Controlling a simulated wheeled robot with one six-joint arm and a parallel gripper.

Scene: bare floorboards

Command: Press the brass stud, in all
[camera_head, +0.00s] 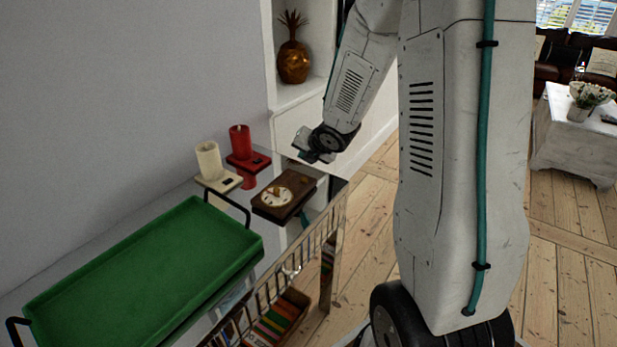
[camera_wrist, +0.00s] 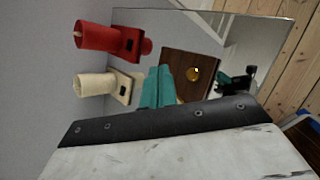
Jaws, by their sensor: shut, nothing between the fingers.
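The brass stud (camera_wrist: 193,74) is a small round knob on a brown wooden box in the wrist view. The box (camera_wrist: 205,60) lies on a glossy surface; in the head view the same box (camera_head: 266,211) shows a pale round dial (camera_head: 277,195) on its top. My gripper (camera_wrist: 159,70) has teal fingers, together and empty, just left of the stud in the wrist view. They cover part of the box there. In the head view my gripper (camera_head: 308,152) is above and beyond the box; its fingertips are not clear. I see no contact with the stud.
A red cylinder (camera_head: 240,142) and a cream cylinder (camera_head: 209,160), each on a small base, stand left of the box. A green tray (camera_head: 150,265) is nearer. A slatted rack (camera_head: 290,270) stands below to the right. The wall is at left.

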